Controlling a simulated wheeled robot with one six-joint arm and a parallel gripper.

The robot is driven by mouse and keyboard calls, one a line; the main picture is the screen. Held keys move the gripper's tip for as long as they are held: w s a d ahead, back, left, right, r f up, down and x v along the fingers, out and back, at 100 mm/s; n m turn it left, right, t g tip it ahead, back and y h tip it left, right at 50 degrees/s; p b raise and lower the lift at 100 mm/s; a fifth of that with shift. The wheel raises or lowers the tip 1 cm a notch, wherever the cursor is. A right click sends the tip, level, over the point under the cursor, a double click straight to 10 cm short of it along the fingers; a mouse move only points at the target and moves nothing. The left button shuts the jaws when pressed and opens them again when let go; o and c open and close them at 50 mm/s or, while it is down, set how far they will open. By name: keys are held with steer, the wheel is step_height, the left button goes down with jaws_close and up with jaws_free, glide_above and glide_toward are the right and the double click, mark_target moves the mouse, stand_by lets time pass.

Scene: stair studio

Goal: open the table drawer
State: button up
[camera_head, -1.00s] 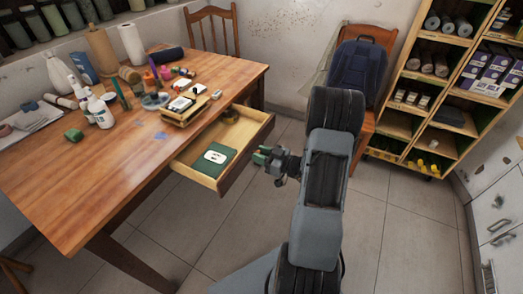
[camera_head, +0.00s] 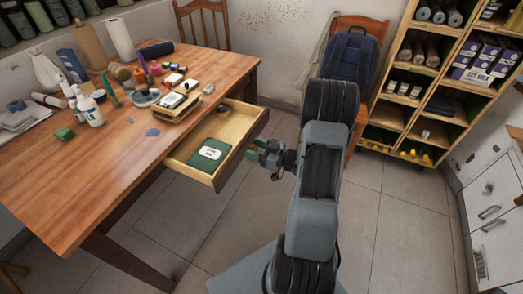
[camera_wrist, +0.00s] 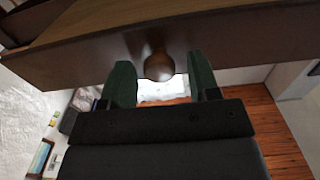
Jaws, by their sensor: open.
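The table drawer (camera_head: 232,160) stands pulled out from the side of the wooden table (camera_head: 105,165), its inside in plain view. My gripper (camera_head: 262,153) is just outside the drawer front. In the wrist view, the round knob (camera_wrist: 159,66) on the brown drawer front (camera_wrist: 225,40) shows between the tips of my two green fingers (camera_wrist: 160,82). The fingers stand apart, with visible gaps beside the knob.
Bottles, paper rolls and a small tray (camera_head: 178,105) stand on the table. A chair with a blue backpack (camera_head: 347,68) and a shelf unit (camera_head: 430,75) are behind my arm.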

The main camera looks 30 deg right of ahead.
steer(key=p+v, duration=0.1)
steer(key=v, duration=1.2)
steer(key=shift+s+d, duration=0.2)
steer(key=shift+s, duration=0.1)
